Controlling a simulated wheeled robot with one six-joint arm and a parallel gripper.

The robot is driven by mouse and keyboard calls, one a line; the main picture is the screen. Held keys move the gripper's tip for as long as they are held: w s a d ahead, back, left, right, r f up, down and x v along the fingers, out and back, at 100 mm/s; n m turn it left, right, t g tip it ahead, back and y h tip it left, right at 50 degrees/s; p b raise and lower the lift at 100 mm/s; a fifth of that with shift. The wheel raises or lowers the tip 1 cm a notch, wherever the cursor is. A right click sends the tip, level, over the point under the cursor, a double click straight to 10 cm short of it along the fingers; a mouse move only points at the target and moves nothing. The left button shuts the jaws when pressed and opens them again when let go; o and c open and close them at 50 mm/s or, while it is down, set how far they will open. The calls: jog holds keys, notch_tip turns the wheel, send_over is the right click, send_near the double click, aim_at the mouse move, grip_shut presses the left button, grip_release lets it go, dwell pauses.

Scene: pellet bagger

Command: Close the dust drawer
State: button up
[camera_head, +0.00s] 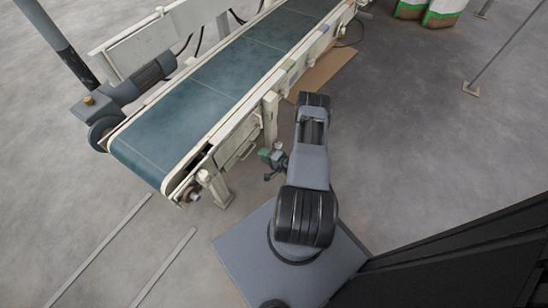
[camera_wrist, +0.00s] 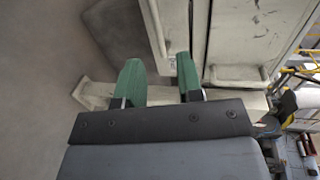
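A cream panel with a bar handle (camera_head: 240,154) is set in the near side of the conveyor frame. It looks like the dust drawer front, but I cannot tell how far it stands out. My gripper (camera_head: 270,157) is low beside this side of the conveyor, just right of the panel. In the wrist view my gripper (camera_wrist: 159,68) has its two green fingers apart with nothing between them. Beyond the fingers are cream panels (camera_wrist: 250,38) with bar handles. The fingers do not clearly touch either handle.
The blue conveyor belt (camera_head: 205,95) runs above the panel. A frame leg (camera_head: 270,118) stands close to my gripper, and another leg (camera_head: 215,186) is to the left. Flat cardboard (camera_head: 325,72) lies behind my arm. The floor to the right is open.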

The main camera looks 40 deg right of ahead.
jog(key=shift+p+v, duration=0.5)
jog(key=shift+v, duration=2.35)
jog(key=w+a+r+n+g+y+p, duration=0.25)
jog(key=a+r+g+p, duration=0.2)
jog(key=r, duration=0.85)
jog(key=w+a+r+n+g+y+p, duration=0.1)
jog(key=a+r+n+g+y+p, duration=0.25)
jog(key=r, duration=0.85)
jog(key=w+a+r+n+g+p, duration=0.1)
jog(key=a+r+n+g+p, duration=0.4)
jog(key=r, duration=0.8)
jog(key=s+a+r+n+h+p, duration=0.1)
jog(key=s+r+h+p, duration=0.2)
jog(key=r, duration=0.8)
jog(key=s+a+r+n+t+h+p, duration=0.1)
jog(key=s+r+h+p, duration=0.3)
jog(key=r+p, duration=0.4)
jog(key=s+a+r+n+t+h+p, duration=0.1)
jog(key=s+r+h+p, duration=0.3)
jog(key=r, duration=1.2)
jog(key=shift+s+a+r+p, duration=0.2)
jog(key=shift+s+a+p, duration=0.2)
jog(key=shift+a+p, duration=0.55)
jog(key=shift+d, duration=0.15)
